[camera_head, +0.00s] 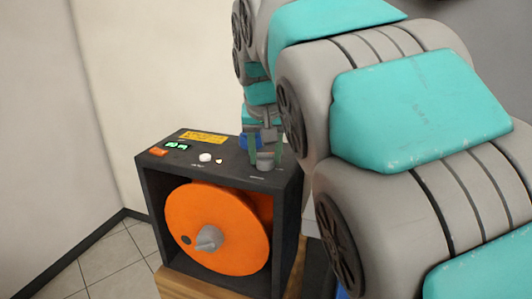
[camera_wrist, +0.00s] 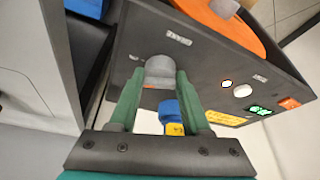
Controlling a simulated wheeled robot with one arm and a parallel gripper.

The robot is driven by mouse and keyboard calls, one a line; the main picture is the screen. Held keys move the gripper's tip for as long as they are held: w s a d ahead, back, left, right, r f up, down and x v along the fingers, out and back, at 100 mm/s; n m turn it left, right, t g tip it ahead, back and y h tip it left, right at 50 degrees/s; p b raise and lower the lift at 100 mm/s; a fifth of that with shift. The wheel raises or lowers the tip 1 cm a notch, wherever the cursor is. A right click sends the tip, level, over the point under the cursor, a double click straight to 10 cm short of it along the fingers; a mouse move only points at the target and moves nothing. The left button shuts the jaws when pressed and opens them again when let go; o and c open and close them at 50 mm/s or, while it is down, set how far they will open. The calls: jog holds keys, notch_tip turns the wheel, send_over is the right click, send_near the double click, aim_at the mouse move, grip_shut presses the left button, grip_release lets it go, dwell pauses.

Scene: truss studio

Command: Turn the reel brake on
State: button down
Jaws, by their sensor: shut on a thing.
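The reel unit is a dark open-fronted box (camera_head: 150,200) with an orange reel (camera_head: 225,238) inside. My gripper (camera_head: 266,158) reaches down to the right part of its top panel. In the wrist view its two green fingers (camera_wrist: 158,82) are shut on a grey round knob (camera_wrist: 159,66), one finger on each side. The knob (camera_head: 265,163) is partly hidden by the fingers in the head view. A small label (camera_wrist: 179,36) lies beside the knob; I cannot read it. I cannot tell the brake's setting from the knob.
The top panel also bears a white round knob (camera_head: 205,157), a small lit lamp (camera_head: 219,161), a green display (camera_head: 177,146), an orange button (camera_head: 158,152) and a yellow label (camera_head: 204,137). A blue part (camera_wrist: 169,110) stands close by the fingers. The box rests on a wooden stand (camera_head: 180,287).

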aim_at(259, 175)
jog(key=shift+a+m+h, duration=0.1)
jog(key=shift+m+h, duration=0.6)
jog(key=shift+m, duration=1.1)
jog(key=shift+p, duration=0.3)
jog(key=shift+c, duration=1.8)
grip_release()
jog(key=v, duration=0.7)
jog(key=shift+r, duration=0.4)
jog(key=shift+a, duration=0.15)
